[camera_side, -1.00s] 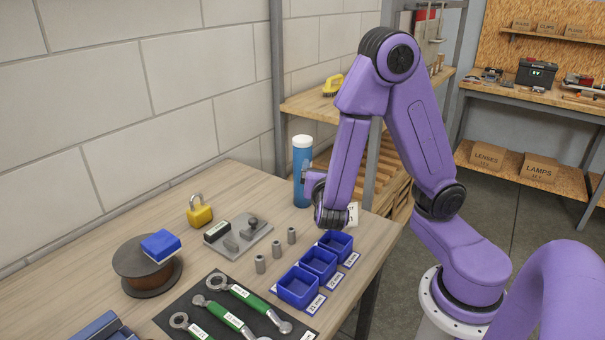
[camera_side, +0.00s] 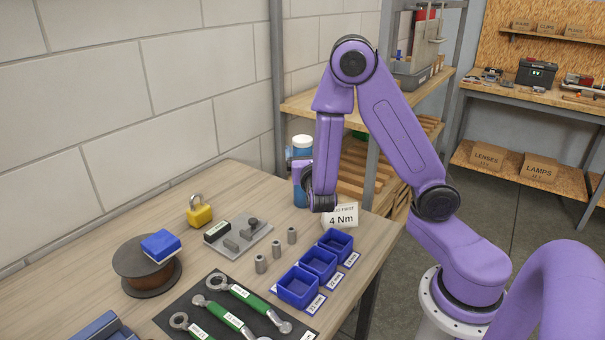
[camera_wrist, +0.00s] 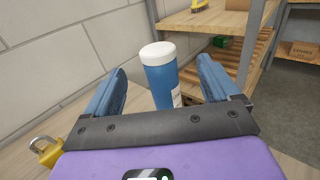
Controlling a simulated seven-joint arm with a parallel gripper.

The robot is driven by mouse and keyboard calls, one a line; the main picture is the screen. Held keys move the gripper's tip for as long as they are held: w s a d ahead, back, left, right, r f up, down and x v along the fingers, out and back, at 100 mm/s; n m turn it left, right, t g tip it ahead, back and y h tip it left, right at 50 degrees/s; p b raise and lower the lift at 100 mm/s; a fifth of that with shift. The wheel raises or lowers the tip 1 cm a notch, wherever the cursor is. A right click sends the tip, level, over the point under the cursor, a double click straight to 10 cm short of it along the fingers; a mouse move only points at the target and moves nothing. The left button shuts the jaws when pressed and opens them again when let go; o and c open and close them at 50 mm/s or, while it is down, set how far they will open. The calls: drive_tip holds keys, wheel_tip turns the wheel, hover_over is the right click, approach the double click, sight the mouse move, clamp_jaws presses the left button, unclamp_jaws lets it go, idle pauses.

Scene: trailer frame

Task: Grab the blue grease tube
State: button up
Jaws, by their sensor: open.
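The blue grease tube (camera_side: 302,146) stands upright at the far end of the wooden bench, with a white cap. In the side view my arm hides much of it. In the wrist view the tube (camera_wrist: 161,80) stands between my two blue fingers and beyond the gripper's dark bar. My gripper (camera_wrist: 165,80) is open, with a finger on each side of the tube and visible gaps to it. In the side view my gripper (camera_side: 297,165) is at the tube's near side, its fingers mostly hidden.
Blue bins (camera_side: 318,262) line the right edge. A block wall (camera_side: 150,90) runs behind; a shelf unit (camera_side: 330,113) stands beyond.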

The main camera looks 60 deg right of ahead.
sight(301, 136)
drive_tip(key=shift+x, duration=5.1)
drive_tip(key=shift+w+a, duration=0.15)
drive_tip(key=shift+a, duration=0.05)
clamp_jaws()
